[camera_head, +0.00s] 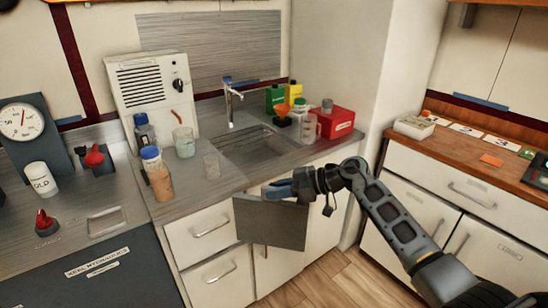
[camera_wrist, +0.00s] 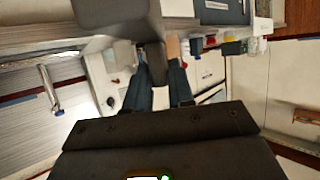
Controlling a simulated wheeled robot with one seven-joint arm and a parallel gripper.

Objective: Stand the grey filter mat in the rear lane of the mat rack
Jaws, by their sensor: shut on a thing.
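The grey filter mat (camera_head: 270,222) is a flat, dark grey panel. It hangs roughly upright in front of the white cabinet fronts below the sink. My gripper (camera_head: 279,190) is shut on its upper edge, with the blue fingers near the middle of that edge.
The sink (camera_head: 252,145) lies behind my gripper, with bottles and a red box (camera_head: 336,123) beyond it. A glass beaker (camera_head: 184,142) and bottles stand left of it. A wooden counter (camera_head: 465,160) at right holds a white tray (camera_head: 414,127) and cards. Floor (camera_head: 320,280) shows below.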

